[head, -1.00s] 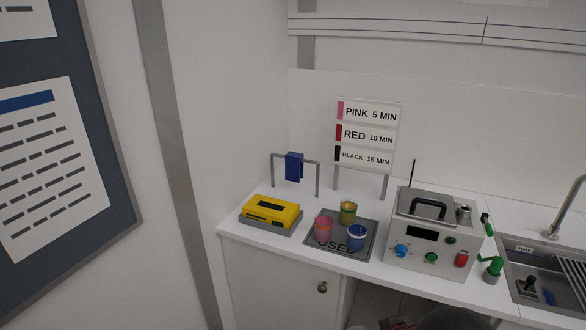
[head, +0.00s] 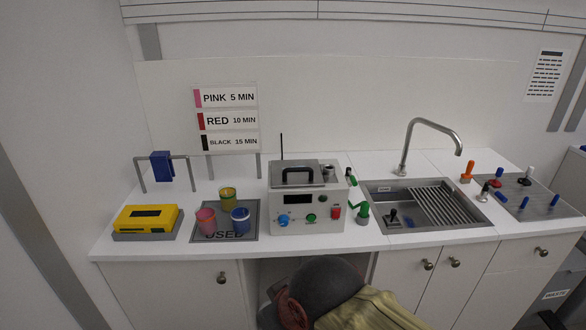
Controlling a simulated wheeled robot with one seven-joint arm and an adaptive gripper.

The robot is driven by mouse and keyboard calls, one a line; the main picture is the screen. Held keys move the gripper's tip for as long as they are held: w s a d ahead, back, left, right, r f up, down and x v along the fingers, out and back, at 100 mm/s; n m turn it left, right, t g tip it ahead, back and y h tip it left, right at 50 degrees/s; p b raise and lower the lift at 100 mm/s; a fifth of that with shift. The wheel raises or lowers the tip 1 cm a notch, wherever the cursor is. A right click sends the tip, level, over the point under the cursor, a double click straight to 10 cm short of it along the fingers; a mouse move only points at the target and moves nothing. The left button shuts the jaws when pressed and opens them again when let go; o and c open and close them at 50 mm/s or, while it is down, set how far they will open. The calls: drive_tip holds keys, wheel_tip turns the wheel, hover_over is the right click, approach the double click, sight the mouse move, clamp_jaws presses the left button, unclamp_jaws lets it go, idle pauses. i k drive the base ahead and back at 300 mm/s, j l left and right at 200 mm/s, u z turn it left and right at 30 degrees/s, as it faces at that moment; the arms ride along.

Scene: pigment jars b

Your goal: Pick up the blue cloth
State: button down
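The blue cloth (head: 161,167) hangs folded over a small grey rail (head: 178,158) at the left end of the white counter, near the back wall. It hangs clear of the things around it. My gripper is not in view.
A yellow box (head: 147,218) sits in front of the rail. Pink, yellow and blue jars stand on a grey "USED" mat (head: 246,207). A metal device (head: 307,198), a sink (head: 422,211) and a tray of coloured pieces (head: 531,195) lie rightward. A dark rounded shape with yellowish fabric (head: 372,311), perhaps a person, is in front.

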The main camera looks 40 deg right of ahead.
sight(163, 168)
drive_tip(key=i+j+z, duration=0.1)
drive_tip(key=i+j, duration=0.2)
drive_tip(key=i, duration=0.15)
drive_tip(key=i+j, duration=0.4)
drive_tip(key=i+l+z, duration=0.05)
